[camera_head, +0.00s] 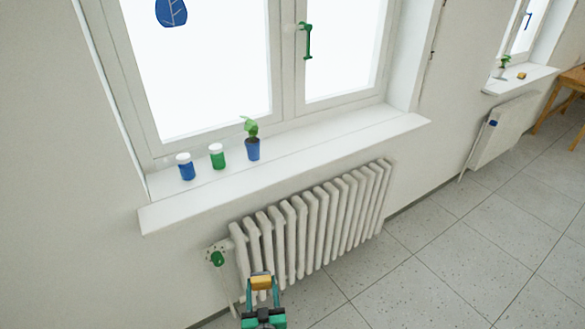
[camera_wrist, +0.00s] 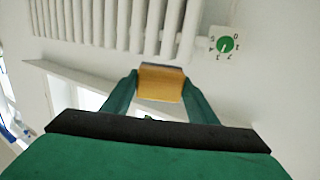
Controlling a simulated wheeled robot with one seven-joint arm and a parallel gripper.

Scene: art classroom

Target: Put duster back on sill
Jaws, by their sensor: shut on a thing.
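The duster (camera_head: 261,283), a small yellow-orange block with a dark strip, is held between the fingers of my gripper (camera_head: 262,291). In the wrist view the duster (camera_wrist: 161,84) sits between the two green fingers of my gripper (camera_wrist: 160,92), which is shut on it. The white window sill (camera_head: 330,150) is above and beyond my gripper, over the radiator. My gripper is in front of the radiator's lower left part, apart from the sill. In the wrist view a white ledge and window show at lower left, partly hidden by my gripper.
A blue jar (camera_head: 186,170), a green jar (camera_head: 217,160) and a blue-potted plant (camera_head: 252,148) stand on the sill's left half. Its right half is clear. The radiator (camera_head: 312,225) has a green valve knob (camera_head: 217,258). Another sill (camera_head: 520,80) is at far right.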

